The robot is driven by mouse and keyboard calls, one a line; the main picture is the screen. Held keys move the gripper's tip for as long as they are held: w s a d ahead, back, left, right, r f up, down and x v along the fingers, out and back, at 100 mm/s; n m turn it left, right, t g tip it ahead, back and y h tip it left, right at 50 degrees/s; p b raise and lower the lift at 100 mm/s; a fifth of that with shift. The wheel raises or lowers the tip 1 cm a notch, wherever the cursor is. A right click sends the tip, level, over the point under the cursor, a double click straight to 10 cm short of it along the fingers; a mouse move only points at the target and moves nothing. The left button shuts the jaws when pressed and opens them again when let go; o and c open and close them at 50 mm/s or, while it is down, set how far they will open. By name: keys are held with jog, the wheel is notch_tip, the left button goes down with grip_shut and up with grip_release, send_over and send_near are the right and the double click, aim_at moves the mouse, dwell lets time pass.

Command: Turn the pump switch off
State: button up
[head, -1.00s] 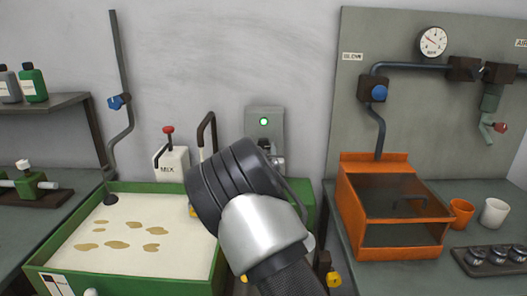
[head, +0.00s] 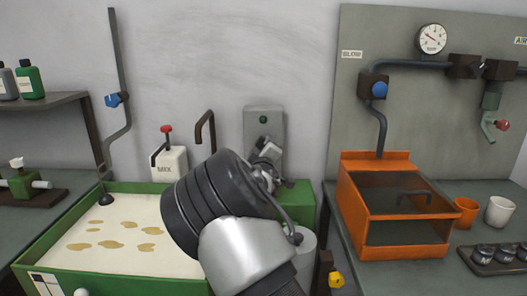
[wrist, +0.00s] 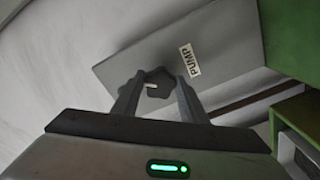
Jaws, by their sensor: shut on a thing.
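The pump switch box (head: 264,122) is a grey panel on the back wall, with a small dark green lamp (head: 263,119) near its top. The wrist view shows the panel (wrist: 225,60) tilted, with a PUMP label (wrist: 190,59). A dark lobed knob (wrist: 157,74) with a pale mark stands on it. My gripper (wrist: 160,86) is shut on this knob, one finger on each side. In the head view my gripper (head: 265,150) is at the lower part of the panel, and my arm hides part of it.
A green-rimmed tray (head: 55,238) with brown patches lies at left, a MIX box (head: 170,165) behind it. An orange box with a dark window (head: 375,162) stands right, beside orange (head: 465,211) and white cups (head: 499,212).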

jog(key=shift+n+b, duration=1.1)
jog(key=shift+n, duration=2.3)
jog(key=shift+r, duration=0.1)
jog(key=o, duration=1)
jog(key=shift+o, duration=0.2)
jog(key=s+p, duration=0.2)
jog(key=s, duration=1.5)
jog(key=shift+s, duration=0.2)
